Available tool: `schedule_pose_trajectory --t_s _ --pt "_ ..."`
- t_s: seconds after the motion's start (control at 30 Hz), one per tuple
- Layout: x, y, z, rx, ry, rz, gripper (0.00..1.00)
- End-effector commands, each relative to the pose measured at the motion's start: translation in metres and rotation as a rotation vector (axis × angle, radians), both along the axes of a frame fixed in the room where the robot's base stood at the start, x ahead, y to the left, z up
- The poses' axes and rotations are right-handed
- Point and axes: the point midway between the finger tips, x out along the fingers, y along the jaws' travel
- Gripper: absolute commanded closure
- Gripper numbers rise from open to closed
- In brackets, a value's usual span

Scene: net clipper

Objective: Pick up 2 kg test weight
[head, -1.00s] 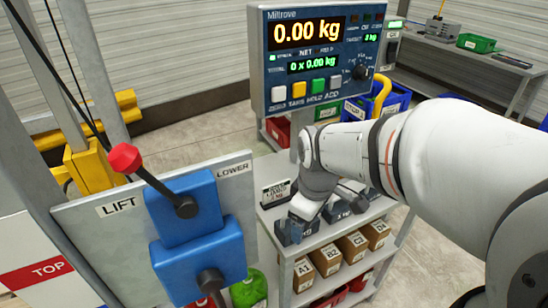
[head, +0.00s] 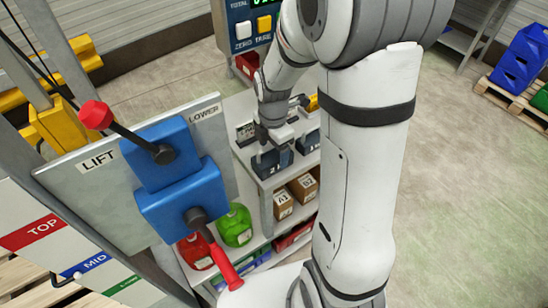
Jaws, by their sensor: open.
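A dark blue-grey block weight (head: 270,165) sits on the white top shelf, near its left front edge. White marking shows on its front, starting with what looks like a 2; the rest is not readable. My gripper (head: 277,144) points down right over this weight, with its fingertips at the weight's top. The jaws are open. Whether they touch the weight or straddle its handle cannot be told. A second dark weight (head: 309,144) stands just to the right, partly behind my arm.
A small sign (head: 245,133) stands behind the weight on the left. The lift panel (head: 90,200) with its levers is close on the left. Cardboard boxes (head: 283,203) and a green jug (head: 236,226) are on lower shelves.

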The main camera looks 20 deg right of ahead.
Motion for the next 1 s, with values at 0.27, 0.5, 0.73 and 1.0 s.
schedule_pose_trajectory --t_s 0.27,0.5,0.73,1.0 --pt "-0.003 0.002 -0.032 0.0 0.003 -0.001 0.24" --pt "-0.002 0.002 -0.034 0.0 0.001 -0.003 0.24" --pt "-0.002 0.002 -0.033 0.0 0.001 -0.003 0.42" --pt "-0.002 0.002 -0.033 0.0 0.0 -0.004 0.65"
